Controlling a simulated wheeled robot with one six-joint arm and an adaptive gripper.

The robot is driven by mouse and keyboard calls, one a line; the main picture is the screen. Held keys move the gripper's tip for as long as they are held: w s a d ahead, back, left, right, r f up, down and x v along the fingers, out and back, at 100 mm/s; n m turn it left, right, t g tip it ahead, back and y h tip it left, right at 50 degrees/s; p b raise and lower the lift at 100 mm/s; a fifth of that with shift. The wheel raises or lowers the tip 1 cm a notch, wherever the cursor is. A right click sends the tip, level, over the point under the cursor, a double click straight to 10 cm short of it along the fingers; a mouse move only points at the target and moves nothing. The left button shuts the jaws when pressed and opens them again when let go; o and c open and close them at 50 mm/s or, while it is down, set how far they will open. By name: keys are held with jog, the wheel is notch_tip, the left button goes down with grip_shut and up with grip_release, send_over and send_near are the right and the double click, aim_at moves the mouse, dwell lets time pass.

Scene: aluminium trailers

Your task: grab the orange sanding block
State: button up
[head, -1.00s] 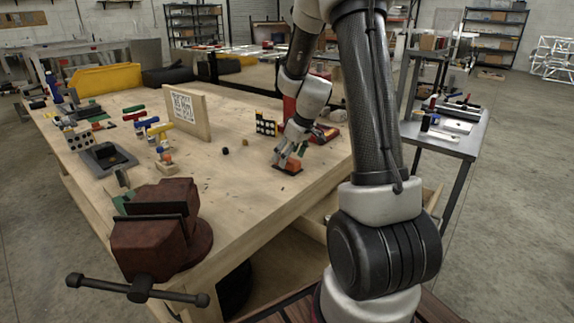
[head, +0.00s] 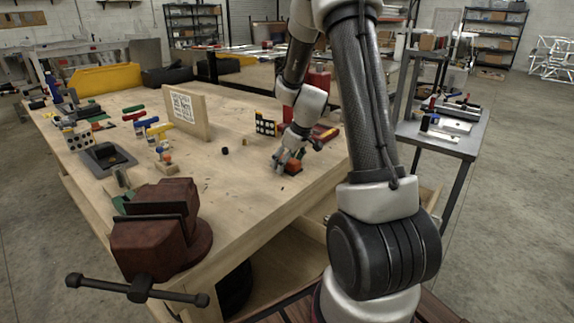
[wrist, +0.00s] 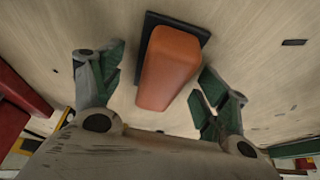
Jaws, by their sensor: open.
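The orange sanding block (wrist: 168,68) lies on the wooden workbench on a thin dark base (wrist: 196,34). In the head view the sanding block (head: 295,168) shows beside my gripper (head: 282,163), near the bench's right edge. In the wrist view my gripper (wrist: 160,82) is open, with green-padded fingers on either side of the block. The block sits between the fingers, nearer the right one. Whether the fingers touch it cannot be told.
A red-brown vise (head: 155,240) is at the bench's near corner. A wooden board with a printed sheet (head: 188,112) stands mid-bench. A red object (wrist: 20,110) lies left in the wrist view. The bench in front of my gripper is mostly clear.

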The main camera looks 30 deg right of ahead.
jog(key=shift+s, duration=0.1)
jog(key=c, duration=1.2)
jog(key=shift+o, duration=0.2)
